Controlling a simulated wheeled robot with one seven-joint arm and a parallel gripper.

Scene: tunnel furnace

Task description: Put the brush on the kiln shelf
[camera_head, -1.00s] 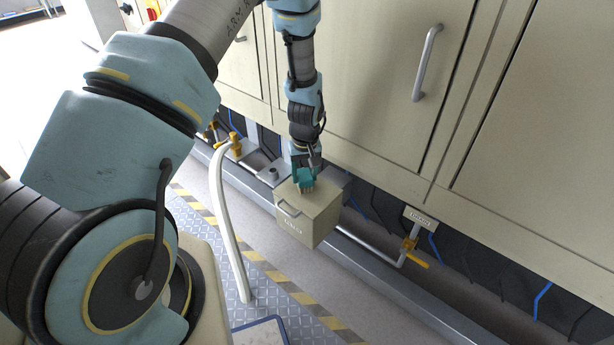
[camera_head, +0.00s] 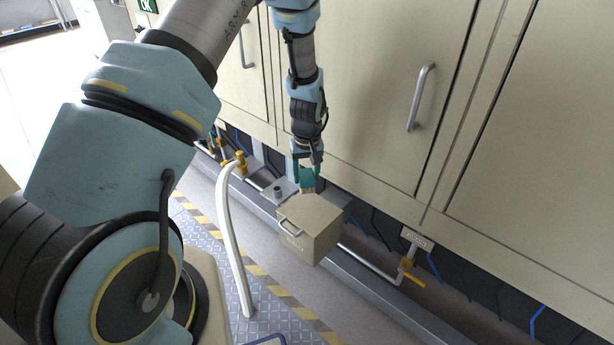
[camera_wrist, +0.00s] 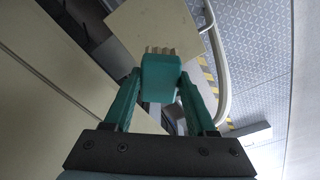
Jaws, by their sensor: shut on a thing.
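My gripper (camera_head: 306,180) hangs downward with two teal fingers. It is shut on the brush (camera_head: 309,190), whose tan bristles show below the fingers. In the wrist view the brush (camera_wrist: 160,78) is a teal block with short pale bristles, held between the fingertips (camera_wrist: 160,95). The brush shows just above and behind the top of a cream box in the head view; I cannot tell how large the gap is. I cannot make out a kiln shelf in either view.
The cream box (camera_head: 311,232) with a handle stands below my gripper. Tall cream cabinet doors (camera_head: 375,90) with handles rise behind. Striped floor edging (camera_head: 262,275) lies in front.

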